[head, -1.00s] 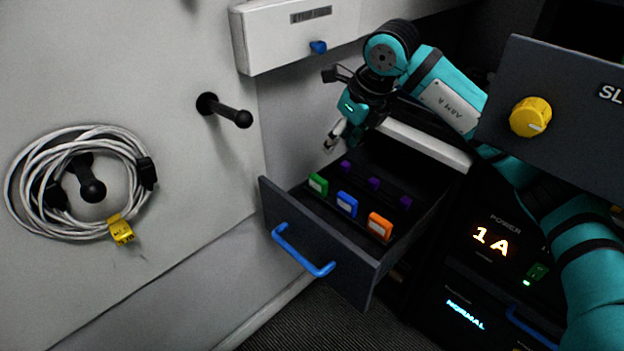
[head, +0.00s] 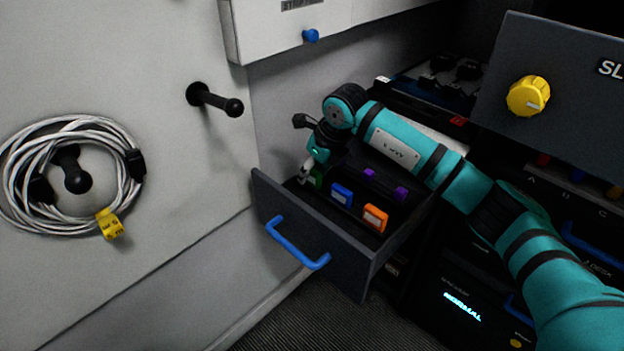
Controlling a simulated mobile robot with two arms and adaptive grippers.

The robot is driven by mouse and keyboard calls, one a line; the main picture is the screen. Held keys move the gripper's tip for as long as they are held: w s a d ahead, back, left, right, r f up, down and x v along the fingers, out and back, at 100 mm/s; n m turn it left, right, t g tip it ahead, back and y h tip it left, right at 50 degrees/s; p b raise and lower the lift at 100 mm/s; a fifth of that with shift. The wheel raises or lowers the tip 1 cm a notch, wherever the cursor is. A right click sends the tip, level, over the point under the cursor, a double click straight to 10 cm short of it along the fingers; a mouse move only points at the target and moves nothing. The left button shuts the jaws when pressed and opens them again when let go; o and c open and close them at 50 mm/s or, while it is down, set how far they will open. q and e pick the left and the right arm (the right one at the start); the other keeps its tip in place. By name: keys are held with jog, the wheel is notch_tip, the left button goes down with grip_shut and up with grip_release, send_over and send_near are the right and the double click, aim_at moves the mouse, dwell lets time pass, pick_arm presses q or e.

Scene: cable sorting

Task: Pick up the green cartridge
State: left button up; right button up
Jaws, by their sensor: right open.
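The green cartridge (head: 319,179) stands at the left end of the front row in an open dark drawer. It is partly hidden by my right gripper (head: 305,177). The gripper is open and points down into the drawer, its fingertips at the left side of the green cartridge. I cannot tell whether they touch it. A blue cartridge (head: 342,194) and an orange cartridge (head: 375,218) stand to its right in the same row. My left gripper is not in view.
The drawer (head: 312,237) has a blue handle (head: 296,243). Purple pieces (head: 400,194) sit behind the front row. A white box (head: 275,38) hangs above. A coiled cable (head: 70,236) and a black peg (head: 215,101) are on the left wall. A dark panel with a yellow knob (head: 528,96) is at upper right.

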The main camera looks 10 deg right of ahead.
jog(key=shift+w+f, duration=0.1)
jog(key=shift+f, duration=0.1)
grip_shut()
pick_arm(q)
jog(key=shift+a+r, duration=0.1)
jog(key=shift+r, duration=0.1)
pick_arm(e)
jog(key=shift+r, duration=0.1)
jog(key=shift+r, duration=0.35)
notch_tip(320, 180, up, 9)
jog(key=shift+f+p, duration=0.2)
jog(key=shift+p, duration=0.4)
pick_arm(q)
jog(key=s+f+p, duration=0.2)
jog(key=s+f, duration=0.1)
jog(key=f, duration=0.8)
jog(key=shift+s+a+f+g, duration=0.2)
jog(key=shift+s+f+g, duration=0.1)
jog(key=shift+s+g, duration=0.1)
pick_arm(e)
jog(key=shift+r, duration=2)
